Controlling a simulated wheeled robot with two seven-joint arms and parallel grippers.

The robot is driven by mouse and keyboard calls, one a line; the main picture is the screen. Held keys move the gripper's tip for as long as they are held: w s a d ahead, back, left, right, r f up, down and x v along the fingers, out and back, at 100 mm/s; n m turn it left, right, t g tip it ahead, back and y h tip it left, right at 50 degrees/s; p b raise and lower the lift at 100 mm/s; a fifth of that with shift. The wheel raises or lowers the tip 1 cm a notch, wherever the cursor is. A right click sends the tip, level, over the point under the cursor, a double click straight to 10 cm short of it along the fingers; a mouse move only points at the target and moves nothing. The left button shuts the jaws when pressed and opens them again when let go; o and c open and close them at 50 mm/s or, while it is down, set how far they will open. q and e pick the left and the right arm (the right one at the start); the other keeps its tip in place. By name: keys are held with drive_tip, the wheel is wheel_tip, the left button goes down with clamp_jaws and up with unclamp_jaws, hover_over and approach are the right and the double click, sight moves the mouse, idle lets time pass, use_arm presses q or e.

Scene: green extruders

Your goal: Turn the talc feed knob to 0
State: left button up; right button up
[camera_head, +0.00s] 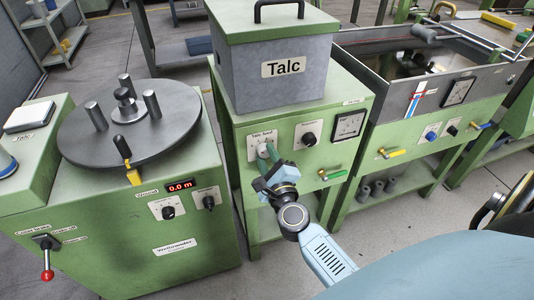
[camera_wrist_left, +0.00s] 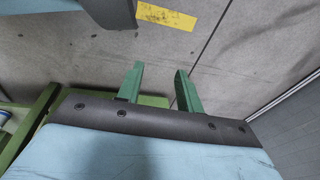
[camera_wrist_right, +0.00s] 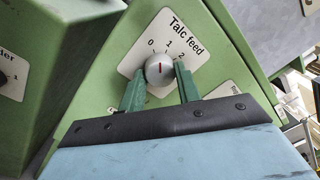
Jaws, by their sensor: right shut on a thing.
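The talc feed knob (camera_wrist_right: 159,69) is a round silver knob with a red mark, on a white tilted plate lettered "Talc feed" with 0, 1 and 2. In the right wrist view its red mark points between 0 and 1. My right gripper (camera_wrist_right: 160,84) is shut on the knob, with one green finger on each side. In the head view my right gripper (camera_head: 267,154) reaches the knob plate on the green cabinet (camera_head: 245,185), under the grey Talc box (camera_head: 275,72), and partly covers the knob. My left gripper (camera_wrist_left: 160,77) is open and empty over the grey floor.
A black knob (camera_head: 309,139), a gauge (camera_head: 349,125) and a green-handled valve (camera_head: 332,175) sit right of the talc knob. The Weltwunder cabinet (camera_head: 130,250) with its round turntable stands at left. A grey tank (camera_head: 410,88) stands at right.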

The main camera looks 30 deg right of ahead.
use_arm(q)
drive_tip(key=shift+s+a+f+p, duration=0.1)
drive_tip(key=shift+s+f+p, duration=0.15)
drive_tip(key=shift+s+f, duration=0.35)
drive_tip(key=shift+s+a+f+p, duration=0.15)
drive_tip(key=shift+s+f+p, duration=0.15)
drive_tip(key=shift+s, duration=0.6)
drive_tip(key=shift+s+a+f+p, duration=0.1)
drive_tip(key=shift+s+f+p, duration=0.15)
drive_tip(key=shift+s+f, duration=0.35)
use_arm(e)
drive_tip(key=shift+n, duration=1.8)
use_arm(q)
drive_tip(key=shift+s+r, duration=0.1)
drive_tip(key=shift+s, duration=0.1)
use_arm(e)
drive_tip(key=o, duration=1)
use_arm(q)
drive_tip(key=shift+s, duration=0.15)
use_arm(e)
drive_tip(key=v, duration=1.3)
drive_tip(key=shift+s+d, duration=0.1)
drive_tip(key=shift+s, duration=0.15)
